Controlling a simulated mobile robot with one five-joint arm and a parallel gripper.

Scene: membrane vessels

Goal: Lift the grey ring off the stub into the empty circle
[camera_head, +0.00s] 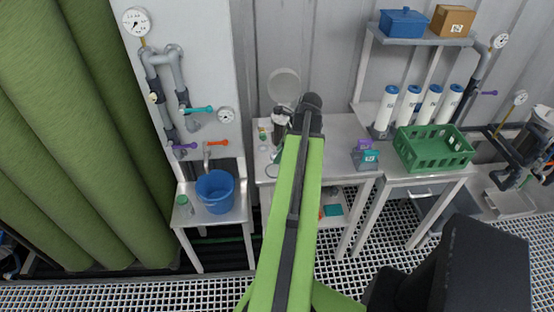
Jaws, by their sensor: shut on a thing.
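My green arm reaches up the middle of the view to the grey bench (342,130). My gripper (309,121) is at the arm's dark far end, over the bench, and is small and mostly covered by the arm. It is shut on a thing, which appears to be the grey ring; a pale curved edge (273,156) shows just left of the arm. A dark and white vessel (281,122) stands beside the arm's end, with a pale round lid (284,85) raised behind it. The stub and the empty circle cannot be made out and may be behind the arm.
A blue bucket (215,191) stands on the low table at left. A purple and teal block group (365,156) and a green crate (433,149) are to the right. White cylinders (409,104) stand behind the crate. Pipes with valves (171,95) line the left wall.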

